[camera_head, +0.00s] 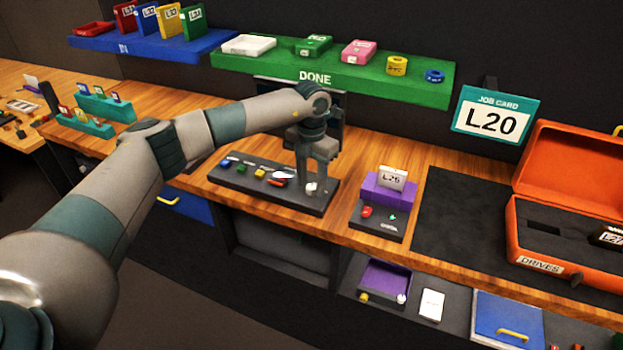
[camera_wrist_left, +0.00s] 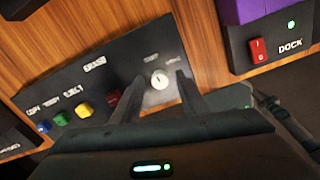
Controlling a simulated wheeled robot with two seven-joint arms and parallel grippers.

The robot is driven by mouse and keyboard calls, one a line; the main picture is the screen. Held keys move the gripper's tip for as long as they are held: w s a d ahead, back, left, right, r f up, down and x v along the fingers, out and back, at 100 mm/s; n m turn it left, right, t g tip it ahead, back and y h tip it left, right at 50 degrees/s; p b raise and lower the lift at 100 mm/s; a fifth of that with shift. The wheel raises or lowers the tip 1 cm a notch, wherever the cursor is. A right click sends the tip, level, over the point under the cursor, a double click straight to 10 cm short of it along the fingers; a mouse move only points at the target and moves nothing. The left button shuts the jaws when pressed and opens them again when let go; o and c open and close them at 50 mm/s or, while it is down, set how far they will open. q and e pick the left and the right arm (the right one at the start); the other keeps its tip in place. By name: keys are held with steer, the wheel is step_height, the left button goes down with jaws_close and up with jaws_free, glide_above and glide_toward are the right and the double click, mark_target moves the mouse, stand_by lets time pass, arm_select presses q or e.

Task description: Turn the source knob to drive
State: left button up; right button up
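The source knob appears to be the white round knob (camera_head: 311,187) at the right end of the dark sloped button panel (camera_head: 240,181); it also shows in the left wrist view (camera_wrist_left: 159,79) with a small dark mark on its face. Small labels sit above it, too blurred to read. My left gripper (camera_head: 315,172) points down over this end of the panel. In the left wrist view my left gripper (camera_wrist_left: 160,88) is open, with one finger on each side of the knob and visible gaps between. My right gripper is not in view.
A dock (camera_head: 379,222) with a purple holder and L25 drive stands right. The green DONE shelf (camera_head: 400,88) hangs behind; an orange case (camera_head: 512,228) is far right.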

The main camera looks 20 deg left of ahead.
arm_select(q)
steer(key=shift+f, duration=0.15)
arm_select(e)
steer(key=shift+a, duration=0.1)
arm_select(q)
steer(key=shift+c, duration=0.6)
jaws_close()
